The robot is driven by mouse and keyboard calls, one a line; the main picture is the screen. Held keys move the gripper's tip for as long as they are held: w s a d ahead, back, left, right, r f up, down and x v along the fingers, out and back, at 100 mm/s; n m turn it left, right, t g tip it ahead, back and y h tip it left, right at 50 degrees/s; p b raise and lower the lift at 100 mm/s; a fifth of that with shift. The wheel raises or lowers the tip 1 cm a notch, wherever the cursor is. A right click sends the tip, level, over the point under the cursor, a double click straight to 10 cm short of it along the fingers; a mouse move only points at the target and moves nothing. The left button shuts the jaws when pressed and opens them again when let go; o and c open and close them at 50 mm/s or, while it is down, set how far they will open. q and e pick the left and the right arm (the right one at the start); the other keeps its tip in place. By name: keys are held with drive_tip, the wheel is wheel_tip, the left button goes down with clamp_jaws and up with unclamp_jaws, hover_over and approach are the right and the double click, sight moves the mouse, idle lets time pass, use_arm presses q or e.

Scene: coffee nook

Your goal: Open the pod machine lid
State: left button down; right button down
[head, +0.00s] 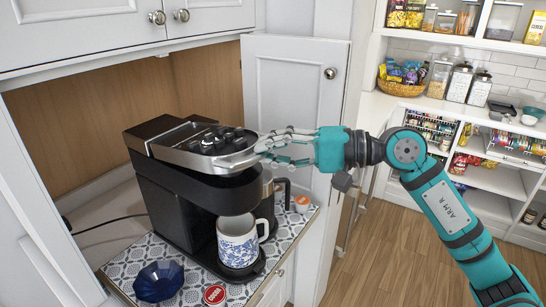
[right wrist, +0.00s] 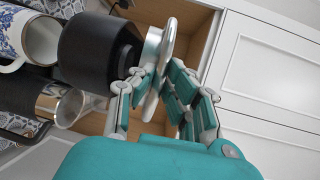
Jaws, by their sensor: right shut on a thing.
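The black pod machine (head: 165,205) stands on the patterned counter in the head view. Its silver-topped lid (head: 190,153) lies down, about flat, over the black body. My right gripper (head: 256,150) comes from the right and is shut on the lid's front handle edge. In the right wrist view, the fingers (right wrist: 158,88) hold the thin silver lid edge (right wrist: 168,45) between them, beside the black round front of the machine (right wrist: 92,50). The fingers partly hide the handle. My left gripper is not in view.
A blue-and-white mug (head: 238,243) stands under the spout. A dark blue bowl (head: 158,281), a red-and-white pod (head: 215,294) and another pod (head: 302,204) are on the counter (head: 118,272). Cabinet doors (head: 293,95) stand behind and above. Stocked shelves are at the far right.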

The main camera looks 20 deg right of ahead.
drive_tip(key=w+a+r+p, duration=0.1)
drive_tip(key=w+r, duration=0.1)
drive_tip(key=r, duration=0.4)
drive_tip(key=w+a+r+p, duration=0.1)
drive_tip(key=w+a+r, duration=0.1)
drive_tip(key=r, duration=0.4)
drive_tip(key=shift+r, duration=0.2)
drive_tip(key=c, duration=1.4)
unclamp_jaws()
drive_tip(key=shift+s+f, duration=0.1)
drive_tip(key=shift+o, duration=0.2)
drive_tip(key=shift+d, duration=0.15)
drive_tip(key=v, duration=1.2)
drive_tip(key=shift+s, duration=0.1)
